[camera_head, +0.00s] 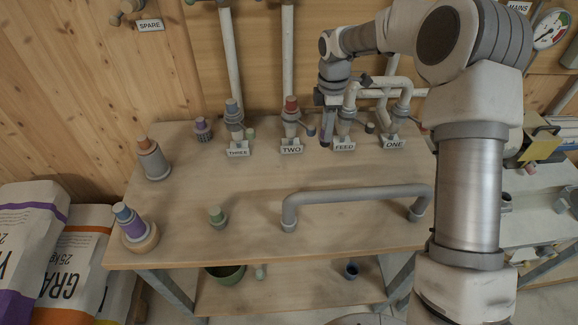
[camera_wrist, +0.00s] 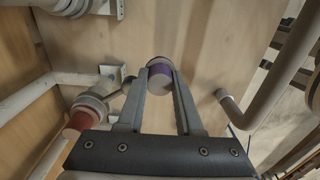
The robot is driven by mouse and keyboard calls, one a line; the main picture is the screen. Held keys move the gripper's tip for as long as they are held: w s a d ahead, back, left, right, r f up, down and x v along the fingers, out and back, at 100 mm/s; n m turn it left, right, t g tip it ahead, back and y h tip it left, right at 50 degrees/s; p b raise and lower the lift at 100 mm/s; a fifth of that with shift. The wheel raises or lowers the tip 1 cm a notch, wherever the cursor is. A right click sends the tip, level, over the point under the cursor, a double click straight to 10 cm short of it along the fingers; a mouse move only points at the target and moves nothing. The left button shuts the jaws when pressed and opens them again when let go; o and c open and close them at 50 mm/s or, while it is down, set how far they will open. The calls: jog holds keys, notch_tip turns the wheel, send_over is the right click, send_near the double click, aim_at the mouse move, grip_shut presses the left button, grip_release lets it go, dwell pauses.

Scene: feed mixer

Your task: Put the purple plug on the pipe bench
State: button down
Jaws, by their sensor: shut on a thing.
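My gripper (camera_wrist: 160,84) is shut on the purple plug (camera_wrist: 160,72), a short cylinder with a purple band and a pale grey end, held between the fingertips. In the head view my gripper (camera_head: 328,122) hangs above the back of the pipe bench (camera_head: 240,195), by the FEED sign (camera_head: 344,147). The plug is too small or hidden to make out there. The bench is a pale wooden table.
Signs THREE (camera_head: 238,152), TWO (camera_head: 291,149) and ONE (camera_head: 394,144) stand by pipe ends at the back. A bent grey pipe (camera_head: 350,194) lies at front right. Stacked fittings (camera_head: 135,228) stand at the left corner. The middle left is mostly clear.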

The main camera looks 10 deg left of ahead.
jog(key=shift+s+a+f+p, duration=0.2)
jog(key=shift+s+a+f, duration=1.15)
jog(key=shift+f, duration=0.5)
jog(key=shift+s+a+f+p, duration=0.2)
jog(key=shift+s+a+f, duration=0.95)
jog(key=shift+a+f, duration=0.6)
jog(key=shift+s+a+f+p, duration=0.2)
jog(key=shift+s+a+f, duration=1.1)
jog(key=shift+f, duration=0.65)
jog(key=shift+f, duration=0.15)
jog(key=c, duration=0.6)
grip_release()
jog(key=shift+o, duration=0.2)
